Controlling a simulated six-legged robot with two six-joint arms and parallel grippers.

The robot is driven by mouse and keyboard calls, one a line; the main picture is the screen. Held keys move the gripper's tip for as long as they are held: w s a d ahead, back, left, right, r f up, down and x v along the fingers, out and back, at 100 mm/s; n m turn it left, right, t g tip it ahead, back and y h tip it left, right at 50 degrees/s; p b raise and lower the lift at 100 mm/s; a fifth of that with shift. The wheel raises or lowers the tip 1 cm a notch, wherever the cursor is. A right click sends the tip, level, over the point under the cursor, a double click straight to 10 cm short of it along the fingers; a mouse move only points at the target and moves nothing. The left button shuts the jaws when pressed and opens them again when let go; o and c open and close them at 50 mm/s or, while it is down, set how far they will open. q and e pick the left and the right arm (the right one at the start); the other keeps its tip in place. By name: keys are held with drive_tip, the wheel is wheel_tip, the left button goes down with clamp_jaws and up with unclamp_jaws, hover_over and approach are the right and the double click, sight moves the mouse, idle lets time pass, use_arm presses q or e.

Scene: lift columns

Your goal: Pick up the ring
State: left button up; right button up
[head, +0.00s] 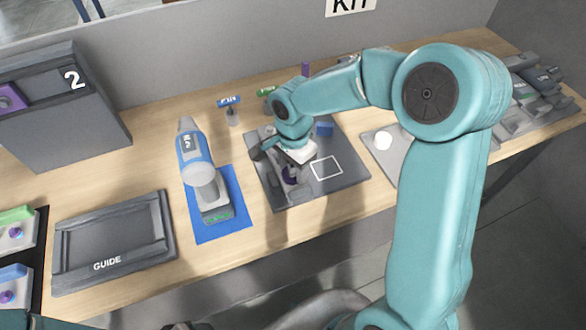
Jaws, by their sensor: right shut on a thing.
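My right gripper (283,162) is low over the dark grey fixture plate (338,188) in the middle of the bench. It is shut on a small dark purple piece (290,177), which looks like the ring. The gripper and its shadow hide most of this piece, so I cannot tell whether it touches the plate. A white square outline (326,168) is on the plate to the right, with a blue block (324,129) behind it. My left gripper does not show clearly.
A blue and grey power tool (197,165) stands on a blue mat (236,216) left of the plate. A GUIDE tray (110,265) lies further left. A grey box marked 2 (60,115) is at the back left. A grey tray (380,160) is on the right.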

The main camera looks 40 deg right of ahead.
wheel_tip(320, 180, up, 20)
idle(0.3)
drive_tip(key=shift+r+p, duration=0.5)
drive_tip(key=shift+p, duration=0.35)
wheel_tip(320, 180, up, 7)
drive_tip(key=p, duration=0.7)
drive_tip(key=shift+r, duration=0.2)
idle(0.4)
drive_tip(key=shift+d, duration=0.1)
idle(0.4)
